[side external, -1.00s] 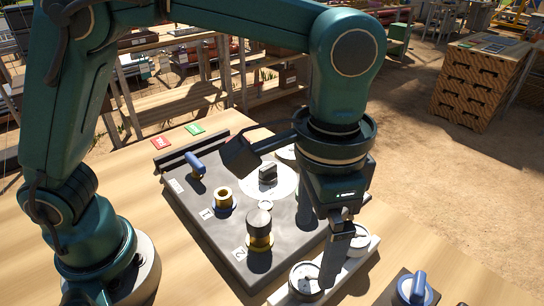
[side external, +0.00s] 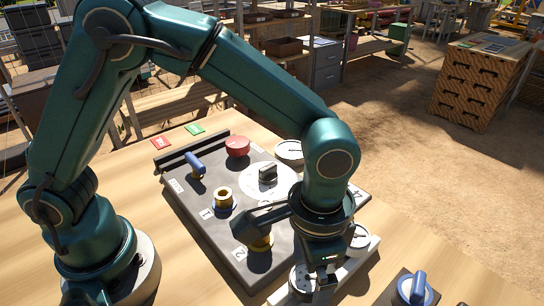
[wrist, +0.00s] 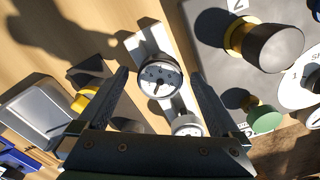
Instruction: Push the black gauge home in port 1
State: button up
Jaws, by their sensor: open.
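My gripper (wrist: 159,74) is open, pointing down over the white rack (side external: 362,262). A round gauge (wrist: 155,82) with a white dial and dark rim lies between its fingers in the wrist view; contact cannot be told. In the side view this gauge (side external: 301,279) is partly covered by my gripper. A second white-dialled gauge (wrist: 187,126) sits further along the rack, also in the side view (side external: 357,238). Port 1 (side external: 223,198) is an open, empty brass fitting on the dark panel (side external: 212,228), beside the label 1.
Port 2 (wrist: 252,42) carries a black cap (wrist: 275,48). A blue-handled valve (side external: 195,163), red button (side external: 237,147) and central knob (side external: 267,174) stand up from the panel. A separate blue handle (side external: 414,288) stands at the lower right. The wood left of the panel is clear.

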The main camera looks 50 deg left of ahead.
aim_at(308, 278)
grip_shut()
jog(key=shift+r, duration=3.55)
